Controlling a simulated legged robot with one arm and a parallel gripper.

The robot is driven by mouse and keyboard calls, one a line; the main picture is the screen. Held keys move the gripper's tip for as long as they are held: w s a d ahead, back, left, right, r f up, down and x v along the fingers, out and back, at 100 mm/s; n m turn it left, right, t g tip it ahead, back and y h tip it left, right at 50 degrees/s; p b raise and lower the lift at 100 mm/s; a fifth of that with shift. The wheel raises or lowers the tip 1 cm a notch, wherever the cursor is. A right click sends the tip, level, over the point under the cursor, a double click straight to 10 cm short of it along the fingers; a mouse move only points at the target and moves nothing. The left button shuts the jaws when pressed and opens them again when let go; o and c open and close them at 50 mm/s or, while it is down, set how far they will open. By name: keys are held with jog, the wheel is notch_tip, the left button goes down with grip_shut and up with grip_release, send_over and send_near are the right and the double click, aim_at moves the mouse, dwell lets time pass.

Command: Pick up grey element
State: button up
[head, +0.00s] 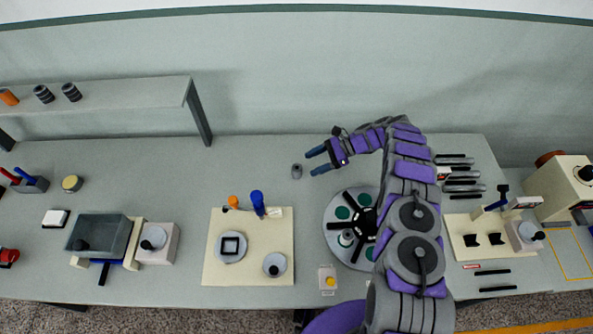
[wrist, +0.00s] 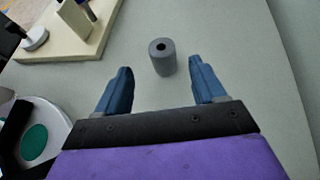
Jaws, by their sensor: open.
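The grey element (head: 297,171) is a small grey cylinder with a dark hole in its top. It stands upright on the table. In the wrist view the grey element (wrist: 163,58) is ahead of my gripper, roughly centred between the finger lines and just beyond the tips. My gripper (head: 318,161) is open and empty, with two blue fingers apart. In the head view it is just right of the grey element, pointing left toward it. The wrist view shows my gripper (wrist: 160,72) with clear space between the fingers.
A cream board (head: 250,268) with a blue peg (head: 258,203) lies to the lower left. A round turntable (head: 337,240) with green spots is below my arm. A shelf (head: 130,95) stands at the back left. The table around the grey element is clear.

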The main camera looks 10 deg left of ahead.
aim_at(298, 167)
jog(key=shift+x, duration=0.95)
jog(key=shift+a+r+x, duration=0.15)
jog(key=shift+x, duration=1.15)
jog(key=shift+a+r+x, duration=0.1)
jog(key=shift+r+x, duration=0.1)
jog(key=shift+x, duration=1.1)
jog(key=shift+w+d, duration=0.15)
jog(key=shift+d, duration=0.05)
jog(key=c, duration=0.5)
jog(key=shift+a, duration=0.1)
jog(key=c, duration=0.6)
jog(key=shift+r, duration=0.1)
